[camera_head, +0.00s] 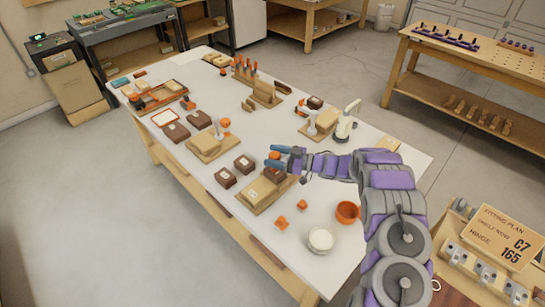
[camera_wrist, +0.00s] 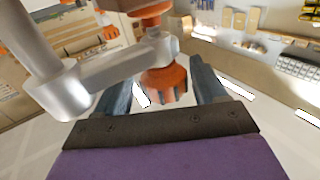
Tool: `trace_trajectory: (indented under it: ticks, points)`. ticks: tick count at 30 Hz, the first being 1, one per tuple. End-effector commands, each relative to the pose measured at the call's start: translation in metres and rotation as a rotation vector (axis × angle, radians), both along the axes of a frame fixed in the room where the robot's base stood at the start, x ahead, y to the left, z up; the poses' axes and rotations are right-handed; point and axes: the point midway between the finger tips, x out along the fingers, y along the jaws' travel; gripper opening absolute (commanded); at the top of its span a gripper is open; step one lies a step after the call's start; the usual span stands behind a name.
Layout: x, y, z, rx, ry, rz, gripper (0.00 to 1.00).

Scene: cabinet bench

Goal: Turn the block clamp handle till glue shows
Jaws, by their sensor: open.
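The block clamp stands on a wooden base (camera_head: 258,199) near the front middle of the white bench, with a brown block on it. Its orange handle (camera_head: 274,155) is at my gripper (camera_head: 279,157), which reaches in from the right. In the wrist view the ribbed orange handle (camera_wrist: 166,86) lies between the two blue-grey fingers of my gripper (camera_wrist: 163,92). The fingers are open, with a visible gap on the right side; contact cannot be told. The silver clamp arm (camera_wrist: 100,78) passes close in front of the left finger. No glue can be made out.
A similar orange-knobbed clamp (camera_head: 209,143) stands to the left, and another clamp (camera_head: 319,128) behind my gripper. Small brown blocks (camera_head: 225,177), orange pieces (camera_head: 281,223), an orange cup (camera_head: 347,212) and a white bowl (camera_head: 320,240) are nearby.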

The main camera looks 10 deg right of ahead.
Motion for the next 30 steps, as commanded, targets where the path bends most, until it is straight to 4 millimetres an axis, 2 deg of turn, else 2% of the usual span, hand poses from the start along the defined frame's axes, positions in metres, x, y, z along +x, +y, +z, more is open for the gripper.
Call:
trace_trajectory:
  ticks: [1,4,13,30]
  points:
    - [0.0012,0.0068,-0.0006,-0.001,0.000,0.004,0.71]
    - [0.0034,0.0112,0.0000,-0.001,0.000,0.003,0.71]
    - [0.0046,0.0065,0.0005,0.004,0.000,0.001,0.71]
    - [0.0058,0.0108,0.0002,0.001,0.000,0.002,0.19]
